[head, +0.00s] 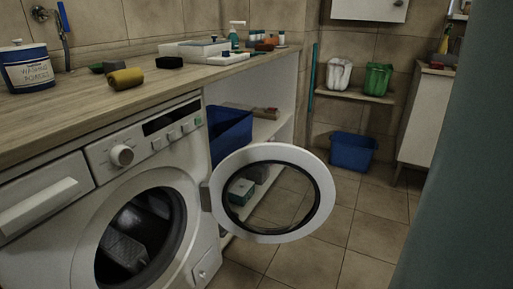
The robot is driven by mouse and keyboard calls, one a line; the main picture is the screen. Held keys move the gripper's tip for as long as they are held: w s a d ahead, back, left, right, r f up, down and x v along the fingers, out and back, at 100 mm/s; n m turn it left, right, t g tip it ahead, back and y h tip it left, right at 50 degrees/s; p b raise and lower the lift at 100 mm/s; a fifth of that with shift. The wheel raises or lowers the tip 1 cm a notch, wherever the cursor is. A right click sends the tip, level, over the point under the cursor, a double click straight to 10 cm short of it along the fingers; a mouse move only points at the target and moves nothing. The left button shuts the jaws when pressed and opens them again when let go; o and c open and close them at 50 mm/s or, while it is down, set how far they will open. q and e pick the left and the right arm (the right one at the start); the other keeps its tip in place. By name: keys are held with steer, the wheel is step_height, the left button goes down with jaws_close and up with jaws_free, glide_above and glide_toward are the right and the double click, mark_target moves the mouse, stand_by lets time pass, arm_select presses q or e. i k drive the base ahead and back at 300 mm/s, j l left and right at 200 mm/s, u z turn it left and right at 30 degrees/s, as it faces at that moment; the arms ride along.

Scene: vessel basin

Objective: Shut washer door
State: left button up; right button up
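The white washer (75,215) stands at the lower left under a wooden counter. Its round door (222,210) is open and swung out to the right, hinged at the right side of the drum opening. The door has a white ring, a dark inner rim and see-through glass. The dark drum (130,245) shows through the opening, with its lower edge near the frame's bottom. Neither my left nor my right gripper is in view.
The wooden counter (85,105) holds a washing powder tub (28,68), sponges and bottles. A blue bin (229,133) sits on a shelf behind the door. Another blue bin (352,151) stands on the tiled floor (365,225). A large grey-green surface (460,190) blocks the right edge.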

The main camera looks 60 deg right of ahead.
mark_target(214, 193)
steer(key=i+l, duration=0.1)
steer(key=l, duration=1.5)
steer(key=i+l, duration=0.15)
steer(key=l, duration=0.7)
steer(key=i+l, duration=0.1)
steer(key=l, duration=0.7)
steer(key=l+u, duration=0.4)
steer(key=l, duration=0.2)
steer(key=l+u, duration=0.4)
steer(key=l, duration=0.15)
steer(key=k+l+u, duration=0.2)
steer(key=l+u, duration=0.35)
steer(key=u, duration=0.3)
